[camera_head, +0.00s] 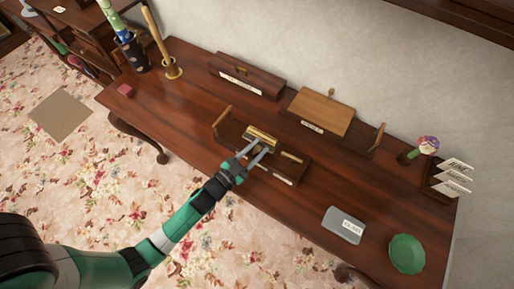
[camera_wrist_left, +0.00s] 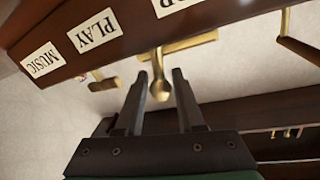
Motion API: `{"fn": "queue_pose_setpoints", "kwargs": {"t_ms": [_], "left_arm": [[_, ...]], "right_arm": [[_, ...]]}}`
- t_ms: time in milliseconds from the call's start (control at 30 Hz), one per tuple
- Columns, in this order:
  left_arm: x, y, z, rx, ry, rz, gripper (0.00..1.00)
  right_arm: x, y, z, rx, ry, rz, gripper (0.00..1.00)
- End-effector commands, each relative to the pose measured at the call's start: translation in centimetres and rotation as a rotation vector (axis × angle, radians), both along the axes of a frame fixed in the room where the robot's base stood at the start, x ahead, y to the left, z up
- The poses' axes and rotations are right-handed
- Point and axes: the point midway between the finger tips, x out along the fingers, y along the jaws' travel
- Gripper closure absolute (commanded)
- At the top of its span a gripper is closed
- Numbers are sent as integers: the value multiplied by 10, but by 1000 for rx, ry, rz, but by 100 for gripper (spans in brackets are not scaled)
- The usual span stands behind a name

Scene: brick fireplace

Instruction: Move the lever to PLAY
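A dark wooden box (camera_head: 288,170) stands in the middle of the desk, with brass parts (camera_head: 262,137) on it. In the left wrist view its board carries white labels: MUSIC (camera_wrist_left: 43,60), PLAY (camera_wrist_left: 95,31) and a cut-off one (camera_wrist_left: 175,5), whose full word I cannot read. A brass lever (camera_wrist_left: 160,88) with a rounded end stands between the fingertips of my left gripper (camera_head: 258,151), beside the cut-off label rather than PLAY. The left fingers are apart on either side of it, with gaps showing. My right gripper is not in view.
Behind the box are a dark case (camera_head: 247,75) and a box with a lighter wooden lid (camera_head: 320,110). A grey labelled box (camera_head: 344,225) and a green dish (camera_head: 407,254) lie to the right.

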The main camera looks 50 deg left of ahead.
Motion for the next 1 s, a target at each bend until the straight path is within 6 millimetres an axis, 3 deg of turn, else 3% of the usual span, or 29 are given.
{"fn": "queue_pose_setpoints", "kwargs": {"t_ms": [33, 200, 867, 900, 1000], "left_arm": [[0, 0, 0, 0, 0, 0, 73], [0, 0, 0, 0, 0, 0, 100], [2, -7, -3, 160, 51, 0, 100], [2, -7, -3, 160, 51, 0, 69], [2, -7, -3, 159, 51, 0, 51]], "right_arm": [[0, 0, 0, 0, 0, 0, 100], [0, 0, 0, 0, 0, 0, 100], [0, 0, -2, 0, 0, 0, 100], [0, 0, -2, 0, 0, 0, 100], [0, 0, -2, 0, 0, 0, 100]]}}
